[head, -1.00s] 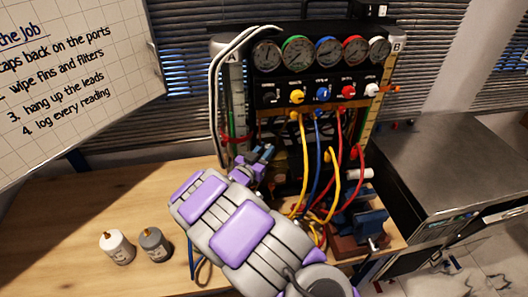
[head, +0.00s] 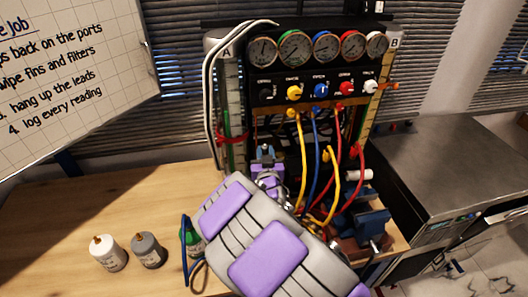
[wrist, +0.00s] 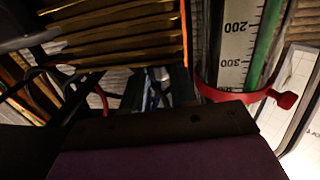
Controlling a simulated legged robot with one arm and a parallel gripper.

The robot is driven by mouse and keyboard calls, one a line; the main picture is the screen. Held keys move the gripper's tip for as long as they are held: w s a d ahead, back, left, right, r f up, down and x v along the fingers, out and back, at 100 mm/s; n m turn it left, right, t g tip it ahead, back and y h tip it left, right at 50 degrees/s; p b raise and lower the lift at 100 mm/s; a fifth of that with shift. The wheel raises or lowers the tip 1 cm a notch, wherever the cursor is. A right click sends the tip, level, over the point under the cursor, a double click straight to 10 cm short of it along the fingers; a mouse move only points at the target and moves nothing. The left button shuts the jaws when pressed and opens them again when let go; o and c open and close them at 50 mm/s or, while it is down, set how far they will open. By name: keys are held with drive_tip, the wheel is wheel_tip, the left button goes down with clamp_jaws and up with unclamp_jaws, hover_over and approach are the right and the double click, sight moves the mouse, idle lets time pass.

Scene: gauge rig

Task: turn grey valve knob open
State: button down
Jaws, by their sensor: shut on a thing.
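The gauge rig stands on the bench, with a row of dials and a black valve panel (head: 318,92) facing me in the head view. My gripper (head: 265,152) is at the rig's lower left, below the panel and pointing up into it.
Yellow (head: 303,160), blue (head: 315,150) and red hoses hang right of my gripper. A red clamp (wrist: 250,95) circles the scaled column. White (head: 108,253), grey (head: 148,250) and green (head: 192,238) bottles stand left. A blue vise (head: 372,225) is right.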

drive_tip(key=shift+r+n+y, duration=0.2)
drive_tip(key=shift+n+y, duration=0.1)
drive_tip(key=shift+y, duration=0.1)
drive_tip(key=c, duration=0.9)
unclamp_jaws()
drive_tip(key=shift+f, duration=0.1)
drive_tip(key=shift+s+f, duration=0.1)
